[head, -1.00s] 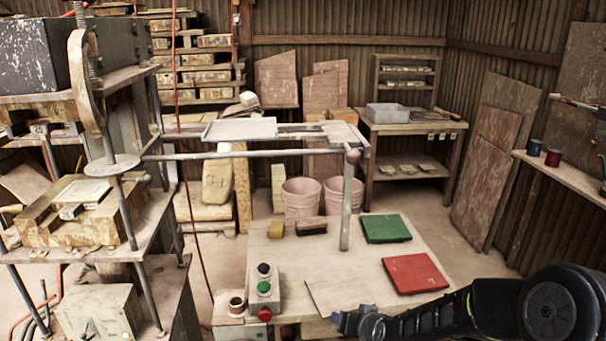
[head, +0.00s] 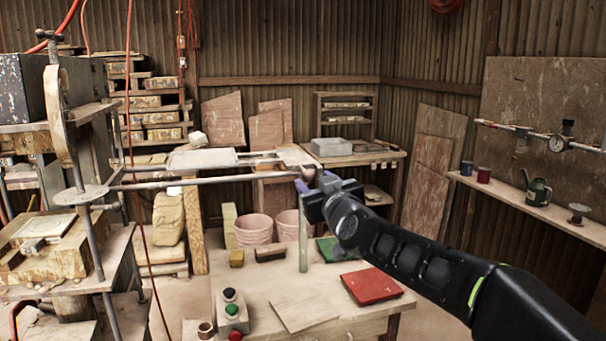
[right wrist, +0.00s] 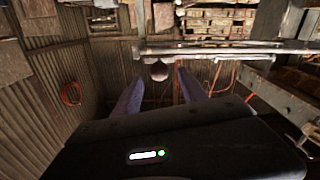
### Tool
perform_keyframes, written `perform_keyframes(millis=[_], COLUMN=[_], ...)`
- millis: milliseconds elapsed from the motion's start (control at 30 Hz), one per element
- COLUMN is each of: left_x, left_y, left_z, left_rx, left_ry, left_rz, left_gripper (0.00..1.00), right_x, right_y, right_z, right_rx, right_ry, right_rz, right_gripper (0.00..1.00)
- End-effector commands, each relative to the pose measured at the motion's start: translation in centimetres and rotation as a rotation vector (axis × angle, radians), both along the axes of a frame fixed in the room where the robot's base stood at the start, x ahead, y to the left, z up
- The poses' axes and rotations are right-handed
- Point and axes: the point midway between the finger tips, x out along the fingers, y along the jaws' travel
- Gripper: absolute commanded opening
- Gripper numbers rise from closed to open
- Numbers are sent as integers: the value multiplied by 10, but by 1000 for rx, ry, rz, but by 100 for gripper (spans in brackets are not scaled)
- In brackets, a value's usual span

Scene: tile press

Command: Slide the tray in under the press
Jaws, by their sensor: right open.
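The tray (head: 203,158) is a pale flat slab with a raised rim. It lies on a metal rail frame (head: 230,180) that runs out to the right from the press (head: 62,125), and it sits right of the press. My right gripper (head: 300,186) is open at the right end of the rails and hides part of that end. In the right wrist view its two purple fingers (right wrist: 158,92) stand apart, with a round knob (right wrist: 159,70) showing between and beyond them. Contact with the knob cannot be told. My left gripper is out of view.
A table (head: 255,300) below holds a red tile (head: 371,287), a green tile (head: 327,248), a pale tile (head: 303,311) and a button box (head: 232,315). A post (head: 303,248) holds up the rail end. A wall shelf (head: 540,213) is at the right.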

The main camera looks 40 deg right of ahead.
Motion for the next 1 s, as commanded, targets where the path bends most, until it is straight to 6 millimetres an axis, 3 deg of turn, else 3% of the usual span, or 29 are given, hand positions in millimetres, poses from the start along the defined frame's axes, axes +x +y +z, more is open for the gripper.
perform_keyframes(millis=[167, 633, 1000], left_x=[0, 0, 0], left_y=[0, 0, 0], left_z=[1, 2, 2], left_rx=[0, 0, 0], left_ry=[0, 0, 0], left_rz=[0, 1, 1], left_gripper=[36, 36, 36], right_x=[7, 68, 74], right_y=[-3, -23, -26], right_z=[-1, -1, -1], right_rx=[2, 1, 2], right_ry=[0, 1, 0], right_rz=[0, 0, 0], right_gripper=[50, 50, 50])
